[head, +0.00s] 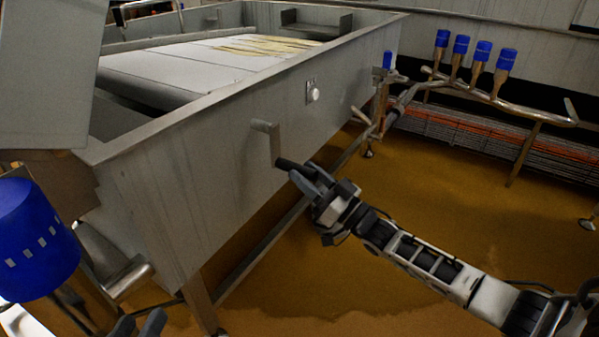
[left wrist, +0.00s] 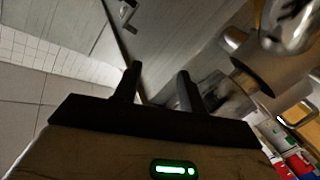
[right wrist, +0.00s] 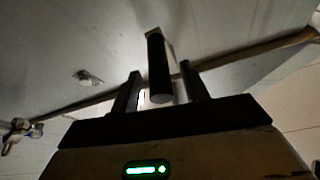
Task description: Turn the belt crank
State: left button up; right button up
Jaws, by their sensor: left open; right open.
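The belt crank (head: 268,143) is a grey metal arm on the side wall of the long steel vat (head: 215,160), with a black handle (head: 286,164) sticking out from its lower end. In the right wrist view the black handle (right wrist: 158,70) stands between the two fingers, its free end pointing toward my palm. My right gripper (head: 303,173) is open around the handle; whether a finger touches it I cannot tell. My left gripper (head: 137,325) is open and empty low at the bottom left, away from the crank; its fingers also show in the left wrist view (left wrist: 158,78).
A white knob (head: 312,95) sits on the vat wall right of the crank. A large blue-capped fitting (head: 35,240) with a pipe stands close at the left. Several blue-capped fittings on pipework (head: 480,95) are at the back right. The brown floor (head: 400,190) between is mostly free.

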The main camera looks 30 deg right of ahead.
jog(key=shift+x, duration=1.2)
pick_arm(q)
jog(key=shift+r, duration=0.25)
pick_arm(e)
jog(key=shift+w, duration=0.1)
pick_arm(q)
jog(key=shift+r, duration=0.1)
pick_arm(e)
grip_shut()
